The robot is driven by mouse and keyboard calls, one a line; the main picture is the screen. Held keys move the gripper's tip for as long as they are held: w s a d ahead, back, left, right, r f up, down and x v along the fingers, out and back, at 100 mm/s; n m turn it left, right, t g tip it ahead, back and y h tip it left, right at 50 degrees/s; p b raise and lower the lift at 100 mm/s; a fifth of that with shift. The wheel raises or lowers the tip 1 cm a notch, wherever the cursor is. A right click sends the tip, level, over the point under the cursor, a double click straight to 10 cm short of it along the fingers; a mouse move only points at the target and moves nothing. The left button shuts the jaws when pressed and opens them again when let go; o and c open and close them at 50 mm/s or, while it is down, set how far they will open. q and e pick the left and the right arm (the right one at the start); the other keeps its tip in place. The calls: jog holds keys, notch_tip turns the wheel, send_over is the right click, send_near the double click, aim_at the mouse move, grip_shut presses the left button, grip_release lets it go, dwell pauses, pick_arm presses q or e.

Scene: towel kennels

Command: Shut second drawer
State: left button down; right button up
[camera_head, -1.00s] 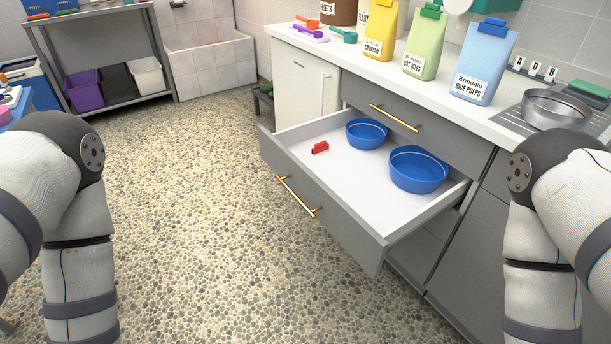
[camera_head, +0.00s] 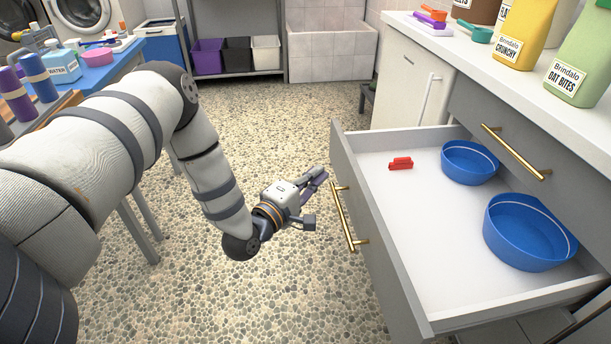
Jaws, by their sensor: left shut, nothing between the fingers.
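The second drawer (camera_head: 352,195) is pulled far out of the grey cabinet, below a closed top drawer (camera_head: 517,130). It has a gold bar handle (camera_head: 345,218) on its front. Inside it lie a large blue bowl (camera_head: 528,232), a smaller blue bowl (camera_head: 470,163) and a small red item (camera_head: 400,163). My left gripper (camera_head: 322,178) is in front of the drawer, just left of its front panel near the far end of the handle. Its fingers are shut and empty. Whether they touch the panel is unclear. My right gripper is out of view.
A counter (camera_head: 440,45) with food bags runs above the drawers. A white cabinet door (camera_head: 408,88) stands beyond the drawer. A blue table (camera_head: 95,68) with bottles is at the left. The pebbled floor between is open.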

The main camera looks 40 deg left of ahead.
aim_at(348, 159)
pick_arm(q)
jog(key=w, duration=0.1)
jog(key=w+d, duration=0.1)
jog(key=w, duration=0.1)
jog(key=w+d, duration=0.1)
jog(key=shift+w+d, duration=0.2)
jog(key=shift+d, duration=0.05)
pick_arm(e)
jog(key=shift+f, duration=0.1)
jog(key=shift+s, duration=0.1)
